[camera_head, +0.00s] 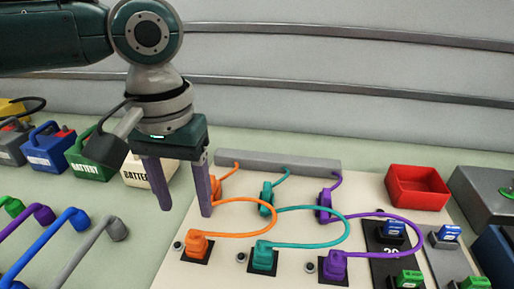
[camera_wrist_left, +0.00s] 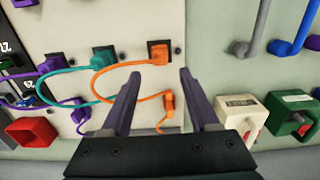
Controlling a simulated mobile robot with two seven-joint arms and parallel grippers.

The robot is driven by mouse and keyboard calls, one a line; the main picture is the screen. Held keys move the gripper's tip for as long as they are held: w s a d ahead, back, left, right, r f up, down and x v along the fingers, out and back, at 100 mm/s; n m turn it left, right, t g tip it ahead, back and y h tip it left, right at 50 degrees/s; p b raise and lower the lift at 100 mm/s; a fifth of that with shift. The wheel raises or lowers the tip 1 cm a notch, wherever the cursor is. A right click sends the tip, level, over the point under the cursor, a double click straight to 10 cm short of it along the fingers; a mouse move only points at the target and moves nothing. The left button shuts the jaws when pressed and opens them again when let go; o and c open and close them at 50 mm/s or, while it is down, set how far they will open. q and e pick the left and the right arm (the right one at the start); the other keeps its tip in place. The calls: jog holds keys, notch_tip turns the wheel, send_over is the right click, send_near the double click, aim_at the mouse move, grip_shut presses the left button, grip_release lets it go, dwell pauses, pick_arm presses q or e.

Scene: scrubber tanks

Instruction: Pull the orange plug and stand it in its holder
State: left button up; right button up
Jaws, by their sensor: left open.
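The orange plug (camera_head: 197,243) sits in a black square socket at the front left of the pale panel (camera_head: 226,270); it also shows at the top of the left wrist view (camera_wrist_left: 158,53). Its orange cable loops back to a second orange piece (camera_head: 215,189) near the grey bar, seen in the left wrist view (camera_wrist_left: 168,104) close to a finger. My left gripper (camera_head: 186,211) is open and empty, fingers pointing down, above the panel's left side, behind the front orange plug. In the left wrist view, the plug lies beyond the fingertips (camera_wrist_left: 158,72). I cannot make out which part is the holder.
A teal plug (camera_head: 263,256) and a purple plug (camera_head: 333,267) stand in the same row, with looping cables. A grey bar (camera_head: 277,161) lies behind. A red tray (camera_head: 417,192) is at back right. Battery blocks (camera_head: 90,163) and coloured handles (camera_head: 60,232) are at left.

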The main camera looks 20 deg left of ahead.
aim_at(194, 236)
pick_arm(q)
jog(key=shift+f, duration=0.1)
notch_tip(194, 236, down, 5)
jog(key=b, duration=0.7)
jog(key=shift+f, duration=0.2)
jog(key=shift+f+b, duration=0.35)
jog(key=shift+f, duration=1.35)
jog(key=shift+r, duration=0.1)
jog(key=shift+p, duration=0.4)
jog(key=shift+p, duration=0.4)
jog(key=shift+p, duration=0.3)
